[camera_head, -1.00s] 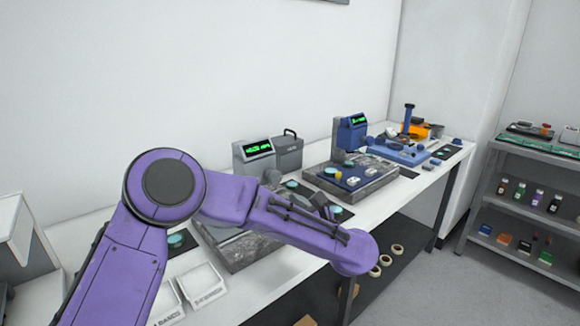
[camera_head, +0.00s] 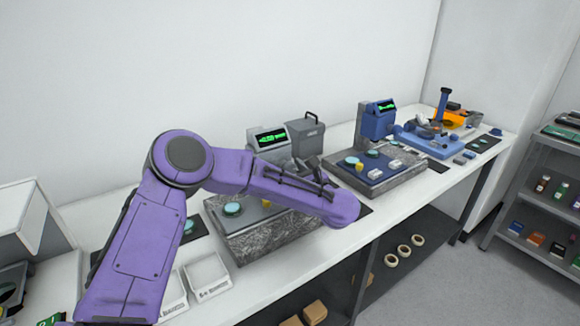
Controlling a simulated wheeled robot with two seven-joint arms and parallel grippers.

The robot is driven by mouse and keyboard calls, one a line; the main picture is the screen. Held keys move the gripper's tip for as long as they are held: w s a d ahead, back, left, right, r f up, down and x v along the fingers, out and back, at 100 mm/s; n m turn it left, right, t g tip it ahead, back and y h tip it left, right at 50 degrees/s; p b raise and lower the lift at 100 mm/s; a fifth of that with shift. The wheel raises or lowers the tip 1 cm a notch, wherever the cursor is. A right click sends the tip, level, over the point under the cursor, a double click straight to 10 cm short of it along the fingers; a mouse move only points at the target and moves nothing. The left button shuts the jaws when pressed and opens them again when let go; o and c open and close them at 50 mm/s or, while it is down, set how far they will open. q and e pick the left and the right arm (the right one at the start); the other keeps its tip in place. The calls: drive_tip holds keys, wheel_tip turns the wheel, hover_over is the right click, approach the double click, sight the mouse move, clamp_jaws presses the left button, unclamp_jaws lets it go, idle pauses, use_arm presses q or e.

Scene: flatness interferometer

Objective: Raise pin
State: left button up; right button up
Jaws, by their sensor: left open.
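No raise pin can be told apart at this size. A grey instrument with a green-lit display (camera_head: 268,137) stands at the back of a speckled granite base (camera_head: 265,245), partly behind my left arm. A teal disc (camera_head: 232,209) lies on that base. A blue instrument (camera_head: 379,120) with its own lit display stands to the right on another granite base (camera_head: 378,185). A small yellow knob (camera_head: 360,167) shows on its blue plate. My left gripper (camera_head: 316,170) is open, small and mostly hidden behind my purple forearm, above the bench near the grey instrument. My right gripper is out of view.
White trays (camera_head: 207,274) sit at the front left of the white bench. A grey box with a handle (camera_head: 306,134) stands at the back. A blue stand (camera_head: 432,140) is farther right. Tape rolls (camera_head: 404,251) lie on the lower shelf. A grey shelf unit (camera_head: 545,190) stands at right.

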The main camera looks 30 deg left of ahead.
use_arm(q)
drive_tip(key=shift+s+r, duration=0.15)
drive_tip(key=shift+s, duration=0.05)
drive_tip(key=shift+w, duration=0.1)
drive_tip(key=c, duration=1)
drive_tip(key=shift+c, duration=0.2)
